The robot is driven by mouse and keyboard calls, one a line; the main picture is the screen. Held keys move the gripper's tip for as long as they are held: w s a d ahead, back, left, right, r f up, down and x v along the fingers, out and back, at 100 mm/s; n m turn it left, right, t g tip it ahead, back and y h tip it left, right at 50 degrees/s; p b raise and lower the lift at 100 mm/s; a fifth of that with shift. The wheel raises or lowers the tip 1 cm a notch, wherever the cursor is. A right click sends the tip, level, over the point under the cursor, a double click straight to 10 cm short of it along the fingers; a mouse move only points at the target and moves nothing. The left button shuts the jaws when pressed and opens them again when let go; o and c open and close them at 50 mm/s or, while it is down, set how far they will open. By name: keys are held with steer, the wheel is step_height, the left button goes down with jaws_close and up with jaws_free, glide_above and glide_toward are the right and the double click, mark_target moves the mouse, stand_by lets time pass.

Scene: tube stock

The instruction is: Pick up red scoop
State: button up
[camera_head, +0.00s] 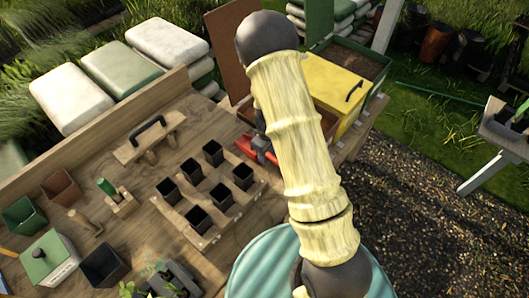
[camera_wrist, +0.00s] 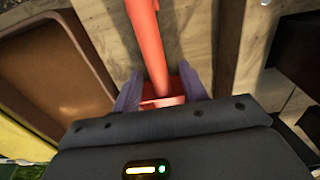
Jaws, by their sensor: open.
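The red scoop (camera_head: 243,145) lies on the wooden bench, partly hidden by my arm in the head view. In the wrist view the red scoop (camera_wrist: 150,40) runs from the top edge down to between my fingers, with a broader red part close to the palm. My gripper (camera_wrist: 158,72) is open, with one purple-grey finger on each side of the red scoop. A gap shows on the left; I cannot tell whether the right finger touches. In the head view my gripper (camera_head: 262,144) is a small dark shape at the scoop, mostly covered by my arm.
A brown tray (camera_wrist: 52,60) is left of the scoop in the wrist view. In the head view, a yellow box (camera_head: 328,88) stands beyond my arm, and a wooden rack (camera_head: 203,242) with several black pots is left of the scoop.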

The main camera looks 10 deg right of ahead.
steer(key=shift+f, duration=0.8)
jaws_close()
